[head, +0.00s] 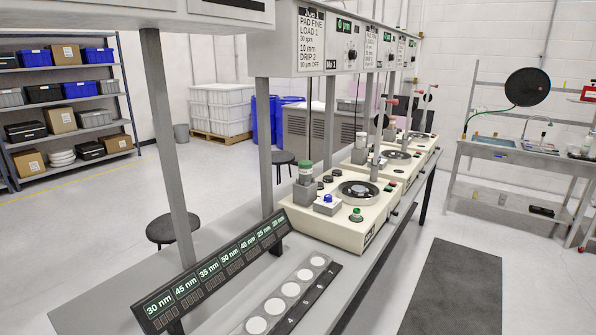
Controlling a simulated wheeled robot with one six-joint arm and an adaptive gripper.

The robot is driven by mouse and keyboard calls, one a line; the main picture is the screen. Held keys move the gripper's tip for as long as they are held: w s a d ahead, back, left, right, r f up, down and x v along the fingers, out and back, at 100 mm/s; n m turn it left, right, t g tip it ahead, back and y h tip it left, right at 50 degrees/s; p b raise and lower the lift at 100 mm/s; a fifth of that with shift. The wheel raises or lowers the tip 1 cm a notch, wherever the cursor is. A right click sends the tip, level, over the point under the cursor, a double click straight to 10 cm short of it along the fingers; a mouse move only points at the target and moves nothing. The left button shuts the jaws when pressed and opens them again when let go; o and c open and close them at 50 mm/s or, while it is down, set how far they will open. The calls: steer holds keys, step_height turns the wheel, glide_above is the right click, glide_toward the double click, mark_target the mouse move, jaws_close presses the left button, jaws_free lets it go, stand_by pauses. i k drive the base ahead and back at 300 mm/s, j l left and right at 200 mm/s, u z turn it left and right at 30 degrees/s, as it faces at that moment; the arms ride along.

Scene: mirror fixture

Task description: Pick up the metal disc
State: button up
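The holder (322,287) has a dark labelled front strip. A round plate (357,191) with a shiny rim is set in the top of the nearest cream machine (325,231). I cannot tell from their look which of these is the metal disc. My gripper is not in view.
A black sign with green nanometre values (215,270) stands beside the holder, left of it. Grey posts (170,140) rise from the bench (115,290). Stools (160,231) stand behind it. A dark floor mat (455,290) lies on clear floor at right, before a side table (530,158).

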mark_target(356, 189)
steer(key=z, duration=2.65)
steer(key=u, duration=2.45)
steer(key=i+l+u, duration=0.1)
steer(key=i+l, duration=0.5)
steer(key=i+l+u, duration=0.1)
steer(key=i+l, duration=0.45)
steer(key=l, duration=0.15)
